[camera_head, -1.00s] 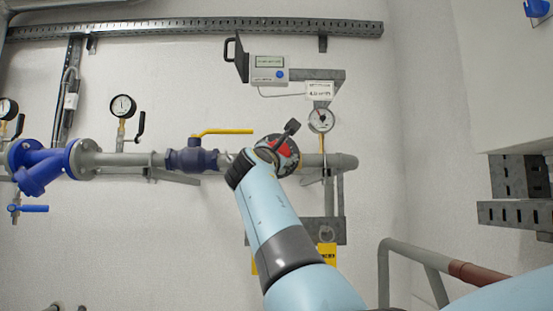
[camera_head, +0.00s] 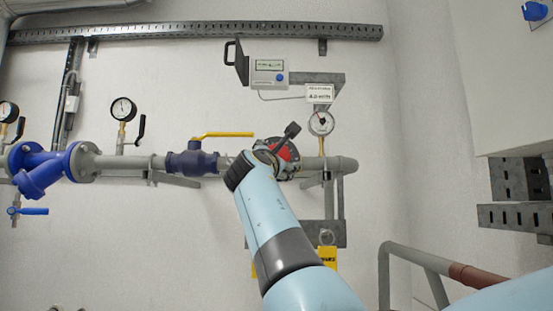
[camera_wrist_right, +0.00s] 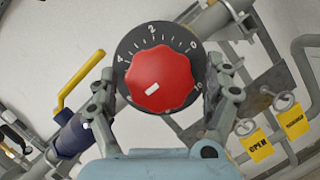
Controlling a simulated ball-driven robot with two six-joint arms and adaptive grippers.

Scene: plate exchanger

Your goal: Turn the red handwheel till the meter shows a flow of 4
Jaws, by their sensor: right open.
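The red handwheel (camera_wrist_right: 165,85) is a scalloped knob with a white bar mark, set on a black numbered dial (camera_wrist_right: 132,50) in the right wrist view. In the head view the handwheel (camera_head: 286,151) is partly hidden by my right gripper (camera_head: 279,146). In the wrist view my right gripper (camera_wrist_right: 162,85) is open, its fingers on either side of the knob and dial. I cannot tell whether they touch it. The meter (camera_head: 269,72) is a pale box with a small screen and blue button above the pipe; its digits are too small to read. My left gripper is not in view.
A round gauge (camera_head: 321,122) sits just right of the handwheel. A yellow lever valve (camera_head: 222,134) is on the pipe to the left. Yellow tags (camera_wrist_right: 258,146) hang to the lower right in the wrist view. A pipe rail (camera_head: 410,252) stands at lower right.

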